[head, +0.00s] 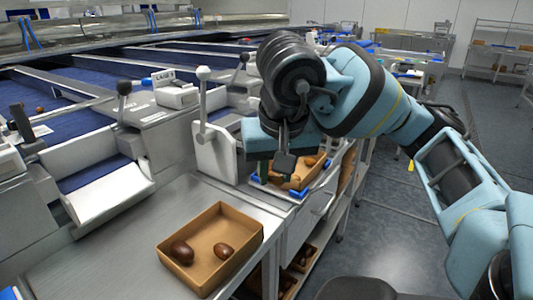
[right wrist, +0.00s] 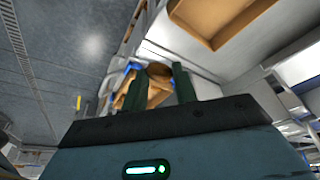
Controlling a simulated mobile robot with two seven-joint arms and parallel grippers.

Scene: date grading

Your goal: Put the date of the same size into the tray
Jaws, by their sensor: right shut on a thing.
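A brown cardboard box (head: 240,215) on the near metal table holds a larger dark date (head: 181,252) at left and a smaller date (head: 223,250) at right. My right gripper (head: 280,172) is over a second shallow tray (head: 318,172) with blue corners, farther back. Brown dates (head: 309,161) show in that tray, partly hidden by the gripper. In the right wrist view, the gripper's dark green fingers (right wrist: 155,88) are shut on a brown date (right wrist: 158,69), with the tray (right wrist: 155,95) behind it. My left gripper is not in view.
A white lever press (head: 210,140) stands just left of the right gripper. Blue conveyor lanes (head: 75,95) fill the back left. Boxes with dates (head: 303,257) sit on a shelf below.

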